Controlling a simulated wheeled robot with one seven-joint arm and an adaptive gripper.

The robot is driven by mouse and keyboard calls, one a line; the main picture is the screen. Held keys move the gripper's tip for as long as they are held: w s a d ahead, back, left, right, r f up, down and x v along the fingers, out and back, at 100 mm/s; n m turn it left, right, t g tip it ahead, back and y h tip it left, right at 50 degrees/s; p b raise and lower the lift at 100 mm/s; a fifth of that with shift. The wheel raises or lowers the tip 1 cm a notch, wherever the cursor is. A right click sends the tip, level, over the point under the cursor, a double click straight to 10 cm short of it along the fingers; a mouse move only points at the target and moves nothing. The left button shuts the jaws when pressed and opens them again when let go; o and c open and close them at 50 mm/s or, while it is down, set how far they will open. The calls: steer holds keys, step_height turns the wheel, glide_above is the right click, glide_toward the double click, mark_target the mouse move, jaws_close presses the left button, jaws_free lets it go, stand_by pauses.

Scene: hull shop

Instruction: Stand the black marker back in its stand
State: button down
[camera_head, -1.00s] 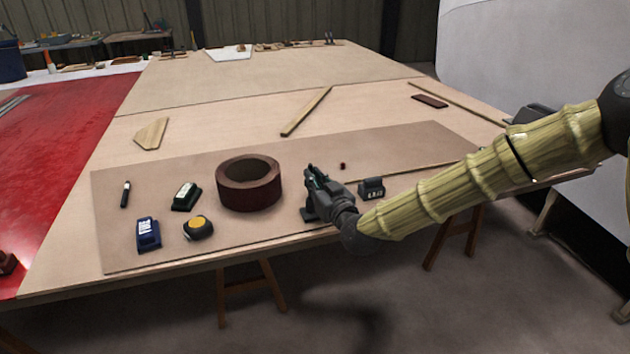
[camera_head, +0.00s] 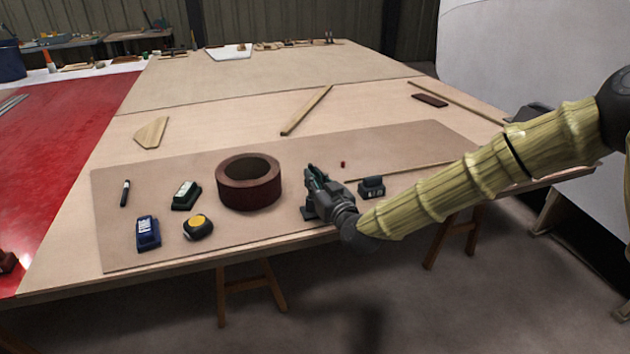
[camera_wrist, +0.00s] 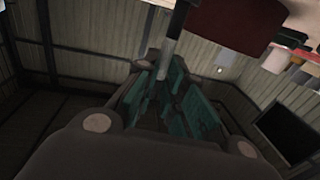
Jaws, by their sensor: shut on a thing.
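My gripper (camera_head: 316,176) is over the front of the board, right of the brown roll. In the wrist view its teal fingers (camera_wrist: 165,95) are shut on a slim dark marker with a pale band (camera_wrist: 169,45), which sticks out past the fingertips. The head view does not show the held marker clearly. A dark, low piece (camera_head: 309,213) shows just under my gripper. It may be the stand, but my gripper hides most of it. Another black marker with a white band (camera_head: 125,193) is at the board's left end.
The brown roll (camera_head: 249,196) stands close left of my gripper. A dark labelled block (camera_head: 372,188) is close on its right. A small red piece (camera_head: 342,164) lies behind. A green-black block (camera_head: 186,195), blue block (camera_head: 148,233) and yellow-black tape measure (camera_head: 198,228) are further left.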

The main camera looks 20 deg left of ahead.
steer(key=c, duration=1.4)
jaws_free()
steer(key=shift+c, duration=0.2)
steer(key=v, duration=1.2)
steer(key=s+d+f+m+g+h+p, duration=0.1)
steer(key=s+d+f+g+h+p, duration=0.1)
steer(key=s+d+f, duration=0.5)
steer(key=s+d+f+m+g+h+p, duration=0.2)
steer(key=s+d+f+g, duration=0.15)
steer(key=f, duration=0.65)
steer(key=s+d+f+m+g+h+p, duration=0.1)
steer(key=s+d+f+g+h+p, duration=0.1)
steer(key=s+d+f, duration=0.5)
steer(key=s+d+f+m+g+h+p, duration=0.2)
steer(key=s+d+f+g+h, duration=0.1)
steer(key=s+d, duration=0.6)
steer(key=s+d+f+m+g+h+p, duration=0.2)
steer(key=s+d+f, duration=0.3)
steer(key=s+d, duration=0.4)
steer(key=shift+s+d+m+g+h, duration=0.2)
steer(key=shift+s+m+g+h, duration=0.25)
steer(key=shift+s, duration=0.6)
